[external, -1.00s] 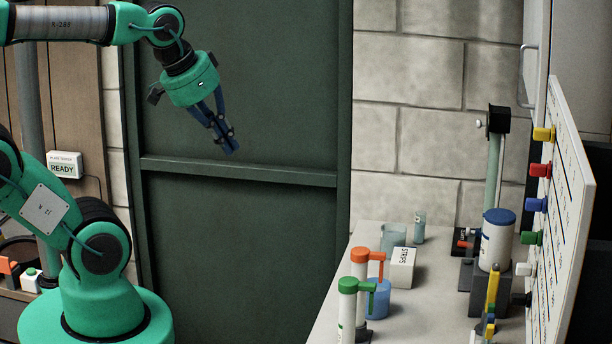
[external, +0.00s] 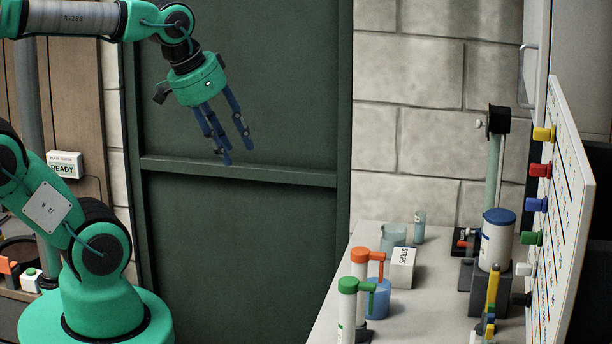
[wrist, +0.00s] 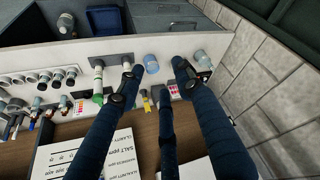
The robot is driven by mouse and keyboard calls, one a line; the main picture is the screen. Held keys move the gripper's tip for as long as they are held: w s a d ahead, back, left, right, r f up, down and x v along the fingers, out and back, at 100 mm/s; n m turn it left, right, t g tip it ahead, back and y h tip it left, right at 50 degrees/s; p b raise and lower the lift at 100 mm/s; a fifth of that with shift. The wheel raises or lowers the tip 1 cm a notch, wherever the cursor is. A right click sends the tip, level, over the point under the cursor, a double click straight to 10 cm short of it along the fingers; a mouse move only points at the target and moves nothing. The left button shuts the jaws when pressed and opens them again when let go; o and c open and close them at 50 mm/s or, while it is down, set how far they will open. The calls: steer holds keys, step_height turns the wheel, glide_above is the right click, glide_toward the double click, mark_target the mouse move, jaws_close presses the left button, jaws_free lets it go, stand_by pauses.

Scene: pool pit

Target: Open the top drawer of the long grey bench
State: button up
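My gripper (external: 235,150) hangs in front of the dark green door, to the left of a pale grey bench top (external: 430,290). Its blue fingers are spread apart with nothing between them. In the wrist view the spread fingers of my gripper (wrist: 157,78) also show empty. I cannot tell whether this pale bench top belongs to the long grey bench. The gripper is well apart from the bench.
Orange-topped (external: 360,262) and green-topped (external: 347,300) dispensers, a white box (external: 402,267) and a blue-lidded jar (external: 497,240) stand on the bench top. A white board (external: 565,220) with coloured knobs rises at right. The space before the green door (external: 250,250) is clear.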

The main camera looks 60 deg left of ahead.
steer(key=w+a+f+n+g+h+b, duration=0.1)
steer(key=w+a+f+g+h+b, duration=0.2)
steer(key=w+f, duration=0.7)
steer(key=w+a+f+n+g+h, duration=0.1)
steer(key=w+a+f+g+h, duration=0.3)
steer(key=w+f, duration=0.65)
steer(key=w+a+f+n+t+h+b, duration=0.1)
steer(key=w+a+f+t+h, duration=0.1)
steer(key=a+f, duration=0.3)
steer(key=w+a+f+n+t+h, duration=0.1)
steer(key=a+f, duration=0.5)
steer(key=f, duration=0.7)
steer(key=w+a+f+n+t+h+b, duration=0.1)
steer(key=w+a+f+t+h, duration=0.2)
steer(key=f, duration=0.6)
steer(key=a+t+h, duration=0.1)
steer(key=a+t, duration=0.1)
steer(key=a, duration=0.1)
steer(key=shift+f+b, duration=0.2)
steer(key=shift+b, duration=0.1)
steer(key=b+x, duration=0.2)
steer(key=x, duration=1.1)
steer(key=shift+d+r, duration=0.15)
steer(key=shift+d, duration=0.25)
jaws_close()
